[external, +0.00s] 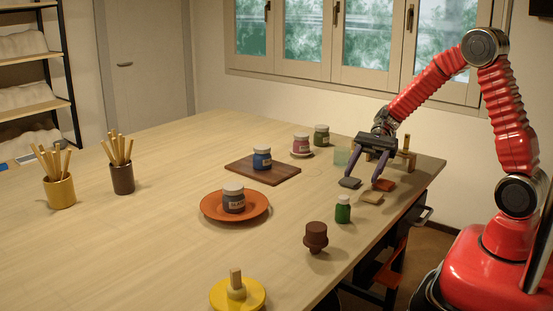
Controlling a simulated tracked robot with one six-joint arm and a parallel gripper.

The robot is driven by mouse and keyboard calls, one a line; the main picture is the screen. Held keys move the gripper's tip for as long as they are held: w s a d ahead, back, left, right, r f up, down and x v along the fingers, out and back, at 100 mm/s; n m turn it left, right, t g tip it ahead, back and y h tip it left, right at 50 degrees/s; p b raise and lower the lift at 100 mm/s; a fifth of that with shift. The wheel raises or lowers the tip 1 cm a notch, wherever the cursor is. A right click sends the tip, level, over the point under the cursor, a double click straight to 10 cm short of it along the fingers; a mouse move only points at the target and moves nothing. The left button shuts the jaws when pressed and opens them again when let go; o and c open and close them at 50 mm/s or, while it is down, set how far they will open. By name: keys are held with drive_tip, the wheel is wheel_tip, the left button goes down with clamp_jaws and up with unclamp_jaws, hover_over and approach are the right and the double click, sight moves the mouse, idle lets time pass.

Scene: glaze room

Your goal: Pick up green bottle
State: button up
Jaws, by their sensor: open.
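A small green bottle (343,212) with a pale cap stands upright near the right edge of the table, in front of the flat tiles. My gripper (367,164) is open, fingers pointing down, with nothing visible between them. It is behind the bottle and slightly to its right in the picture, above the tiles and apart from the bottle. A dark green jar (321,139) with a white lid stands farther back.
Small tiles (372,197) lie just behind the bottle. A brown stamp-like piece (316,238) stands in front of it. An orange plate (263,211) holding a dark jar (233,202) and a wooden board (285,171) with a blue jar (262,161) are to the left.

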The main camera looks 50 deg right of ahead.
approach(346, 205)
drive_tip(key=shift+w+a+f, duration=0.15)
drive_tip(key=shift+a+f, duration=0.1)
drive_tip(key=shift+f, duration=0.4)
drive_tip(key=shift+w+a+f, duration=0.15)
drive_tip(key=shift+a+f, duration=0.1)
drive_tip(key=shift+f, duration=0.35)
drive_tip(key=shift+w+a+f, duration=0.15)
drive_tip(key=shift+a+f, duration=0.15)
drive_tip(key=shift+f, duration=0.35)
drive_tip(key=shift+x, duration=2.55)
drive_tip(key=shift+r, duration=0.1)
drive_tip(key=shift+c, duration=0.6)
drive_tip(key=c, duration=1)
